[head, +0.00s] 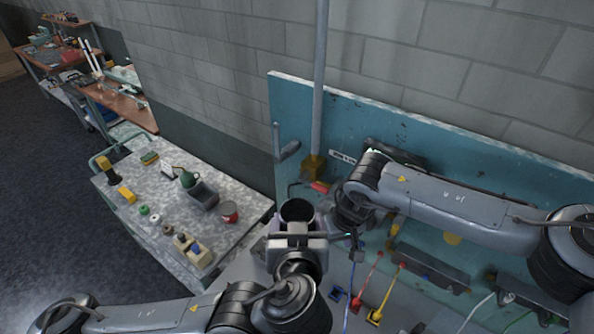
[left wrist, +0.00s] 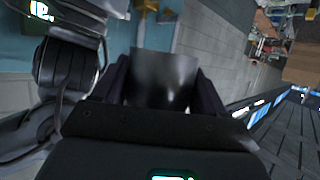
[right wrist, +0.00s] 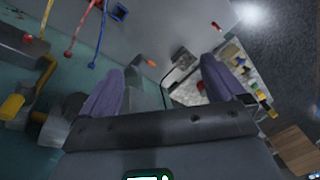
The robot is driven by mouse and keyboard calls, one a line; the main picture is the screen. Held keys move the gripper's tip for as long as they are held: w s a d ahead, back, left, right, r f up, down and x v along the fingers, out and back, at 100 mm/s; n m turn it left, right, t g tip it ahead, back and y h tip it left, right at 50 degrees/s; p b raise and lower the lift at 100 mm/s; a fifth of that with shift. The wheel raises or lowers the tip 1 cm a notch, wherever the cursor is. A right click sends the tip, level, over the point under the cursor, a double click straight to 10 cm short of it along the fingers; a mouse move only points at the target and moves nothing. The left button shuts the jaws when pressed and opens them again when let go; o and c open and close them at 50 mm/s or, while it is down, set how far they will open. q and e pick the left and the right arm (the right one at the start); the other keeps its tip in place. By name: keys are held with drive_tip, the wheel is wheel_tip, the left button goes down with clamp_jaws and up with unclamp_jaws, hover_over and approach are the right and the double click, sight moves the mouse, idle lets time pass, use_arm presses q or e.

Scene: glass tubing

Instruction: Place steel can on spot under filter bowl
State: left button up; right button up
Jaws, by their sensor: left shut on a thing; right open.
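The steel can (head: 297,211) is held by my left gripper (head: 297,236) near the middle of the head view, its dark open mouth facing up. The left wrist view shows the grey can (left wrist: 165,80) between both fingers. My right gripper (head: 352,235) is just to the right of the can, beside the teal panel. The right wrist view shows its two purple-grey fingers (right wrist: 163,85) spread apart with nothing clearly gripped between them. I cannot make out the filter bowl or the spot under it; my right arm covers part of the panel.
A teal panel (head: 290,120) stands against the block wall, with a grey vertical pipe (head: 320,80) and a yellow fitting (head: 313,165).

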wheel_tip(320, 180, up, 10)
drive_tip(key=w+d+m+h, duration=0.1)
drive_tip(key=w+d+m, duration=0.1)
drive_tip(key=d, duration=0.1)
wheel_tip(320, 180, up, 20)
drive_tip(key=m+h, duration=0.1)
drive_tip(key=m, duration=0.1)
hover_over(297, 206)
drive_tip(key=s+d, duration=0.1)
drive_tip(key=s, duration=0.1)
drive_tip(key=shift+g, duration=0.3)
drive_tip(key=shift+s+a+f, duration=0.15)
drive_tip(key=shift+s+f, duration=0.05)
drive_tip(key=shift+f, duration=0.95)
drive_tip(key=shift+s+a+f, duration=0.15)
drive_tip(key=shift+a+f, duration=0.05)
drive_tip(key=shift+f, duration=0.9)
drive_tip(key=shift+s+a+f, duration=0.15)
drive_tip(key=shift+s+f, duration=0.05)
drive_tip(key=shift+f, duration=0.95)
drive_tip(key=shift+c, duration=0.5)
